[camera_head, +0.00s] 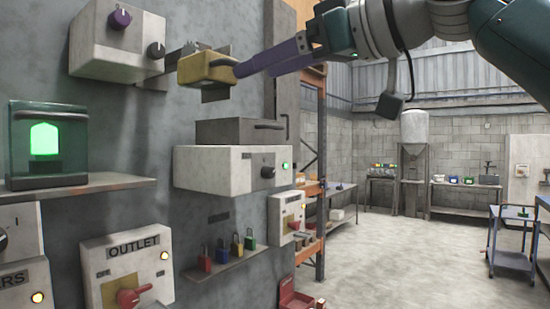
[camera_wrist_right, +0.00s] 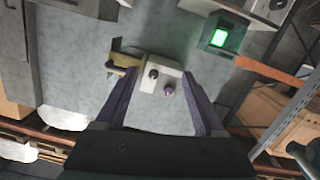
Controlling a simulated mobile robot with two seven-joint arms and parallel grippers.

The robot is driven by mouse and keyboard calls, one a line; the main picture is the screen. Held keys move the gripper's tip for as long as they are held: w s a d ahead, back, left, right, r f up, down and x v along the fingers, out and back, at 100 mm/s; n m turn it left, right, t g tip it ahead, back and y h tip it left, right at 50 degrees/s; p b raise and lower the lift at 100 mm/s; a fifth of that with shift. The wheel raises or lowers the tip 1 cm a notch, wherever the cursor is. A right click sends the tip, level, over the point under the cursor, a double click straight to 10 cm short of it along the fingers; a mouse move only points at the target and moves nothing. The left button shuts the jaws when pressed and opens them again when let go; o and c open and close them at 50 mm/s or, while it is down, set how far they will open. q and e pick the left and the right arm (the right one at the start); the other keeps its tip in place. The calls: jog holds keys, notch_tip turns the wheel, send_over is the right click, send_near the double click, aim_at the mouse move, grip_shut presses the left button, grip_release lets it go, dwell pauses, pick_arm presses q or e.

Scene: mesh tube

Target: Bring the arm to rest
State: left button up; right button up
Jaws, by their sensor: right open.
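My right arm (camera_head: 448,32) comes in from the top right, reaching toward the grey wall panel. My right gripper (camera_head: 254,68) has purple fingers, spread apart with nothing held between them. In the right wrist view the gripper (camera_wrist_right: 160,74) is also open. A yellow box (camera_head: 200,69) with a dark handle is mounted on the panel by the fingertips; it also shows in the right wrist view (camera_wrist_right: 124,60), near the left finger's tip. I cannot tell whether the finger touches it. My left gripper is not in view.
A white box with knobs (camera_head: 118,42) juts out at the upper left. A green-lit unit (camera_head: 45,145) stands on a shelf. A white switch box (camera_head: 225,168) sits below the gripper, and padlocks (camera_head: 235,247) lower down. Open floor (camera_head: 400,255) lies to the right, with a blue cart (camera_head: 514,245).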

notch_tip(320, 180, down, 15)
jog(key=s+d+m+g+h, duration=0.1)
jog(key=s+d+m+h, duration=0.1)
jog(key=s+h, duration=0.1)
jog(key=s+d+f+m+g+h, duration=0.1)
jog(key=s+d+f+m+h, duration=0.2)
jog(key=s+f, duration=0.55)
jog(key=s+d+f+m+g+h, duration=0.15)
jog(key=s+d+f, duration=0.3)
jog(key=f, duration=0.65)
jog(key=s+d+f+m+g+h, duration=0.25)
jog(key=s+d, duration=0.25)
jog(key=s, duration=0.4)
jog(key=s+d+f+m+g+h, duration=0.1)
jog(key=s+d+f+m+h, duration=0.15)
jog(key=s+d, duration=0.45)
notch_tip(320, 180, up, 13)
jog(key=s+a+p, duration=0.1)
jog(key=a+p, duration=0.1)
jog(key=p, duration=1.2)
jog(key=shift+s+a+r+n, duration=0.15)
jog(key=shift+s+a+n, duration=0.15)
jog(key=shift+a+n, duration=0.15)
